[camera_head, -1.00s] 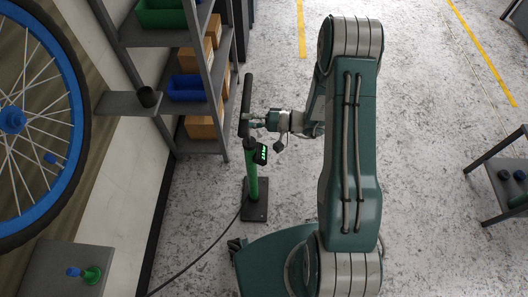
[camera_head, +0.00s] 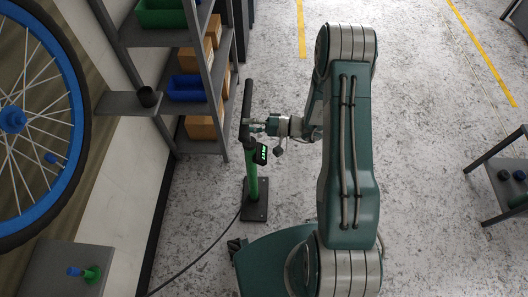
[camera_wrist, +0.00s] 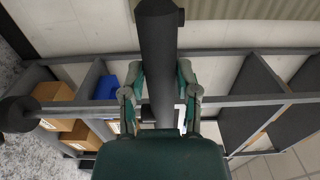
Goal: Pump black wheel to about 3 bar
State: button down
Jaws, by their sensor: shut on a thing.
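A green floor pump (camera_head: 251,175) stands on a black base plate (camera_head: 254,213), with a black handle bar (camera_head: 246,98) on top. Its small display (camera_head: 261,154) glows green; the digits are too small to read. My gripper (camera_head: 257,125) is shut on the handle. The wrist view shows the dark handle (camera_wrist: 158,60) between the fingers of my gripper (camera_wrist: 160,103). A large wheel with a black tyre (camera_head: 83,130) and blue rim hangs at left, partly out of frame. The black hose (camera_head: 205,258) runs from the pump to the lower left.
A grey shelf (camera_head: 205,147) with blue and green bins and cardboard boxes stands behind the pump. A small ledge (camera_head: 115,103) holds a black cup (camera_head: 148,96). A grey stand (camera_head: 60,272) bears a green-and-blue piece (camera_head: 90,273).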

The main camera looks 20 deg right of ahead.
notch_tip(320, 180, down, 14)
jog(key=shift+f, duration=0.2)
jog(key=c, duration=0.7)
grip_release()
jog(key=shift+f, duration=0.3)
jog(key=o, duration=0.7)
jog(key=shift+w, duration=0.1)
jog(key=shift+r, duration=0.1)
jog(key=shift+d, duration=0.15)
jog(key=v, duration=0.8)
jog(key=shift+s+d, duration=0.25)
jog(key=shift+d, duration=0.1)
jog(key=shift+r, duration=0.1)
